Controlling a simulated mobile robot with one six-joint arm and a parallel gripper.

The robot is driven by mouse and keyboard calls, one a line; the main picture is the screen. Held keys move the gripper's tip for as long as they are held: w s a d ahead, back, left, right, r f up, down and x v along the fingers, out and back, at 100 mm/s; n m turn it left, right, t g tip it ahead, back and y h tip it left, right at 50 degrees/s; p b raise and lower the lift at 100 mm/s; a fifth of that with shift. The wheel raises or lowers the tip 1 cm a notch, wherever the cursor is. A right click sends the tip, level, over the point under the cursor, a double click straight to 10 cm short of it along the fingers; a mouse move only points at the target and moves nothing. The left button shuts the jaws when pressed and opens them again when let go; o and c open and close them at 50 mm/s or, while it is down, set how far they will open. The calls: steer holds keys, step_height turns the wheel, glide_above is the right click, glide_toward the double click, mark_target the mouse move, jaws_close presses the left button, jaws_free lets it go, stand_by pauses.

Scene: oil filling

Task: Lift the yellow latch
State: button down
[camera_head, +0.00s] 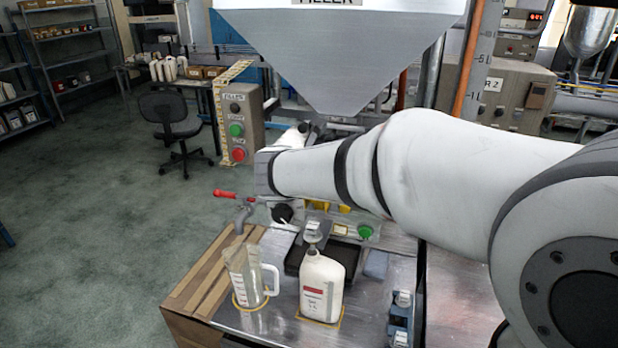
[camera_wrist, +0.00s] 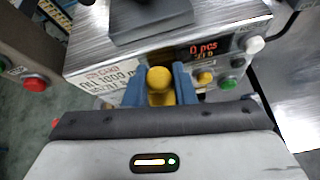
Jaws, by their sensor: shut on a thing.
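The yellow latch (camera_wrist: 160,86) is a rounded yellow piece on the front of a metal machine (camera_wrist: 215,18), below its label and red display. My gripper (camera_wrist: 158,78) has a blue finger on either side of the latch and is shut on it. In the head view, my arm hides most of the gripper and the front of the machine. Yellow parts (camera_head: 318,206) show just below the wrist, but I cannot tell which of them is the latch.
A clear jug (camera_head: 245,276) and a white bottle (camera_head: 321,285) stand on the bench in front. A red-handled valve (camera_head: 226,194) sticks out left of my wrist. A grey hopper (camera_head: 345,55) hangs above my arm. A button post (camera_head: 239,128) stands to the left.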

steer(key=shift+w+d+r, duration=0.2)
steer(key=shift+w+r, duration=0.1)
steer(key=shift+w, duration=0.4)
steer(key=shift+w+d+r, duration=0.15)
steer(key=shift+w+r, duration=0.15)
steer(key=shift+w, duration=0.4)
steer(key=c, duration=1.2)
jaws_free()
steer(key=shift+f, duration=0.1)
steer(key=shift+c, duration=0.2)
steer(key=v, duration=0.7)
steer(key=shift+s, duration=0.35)
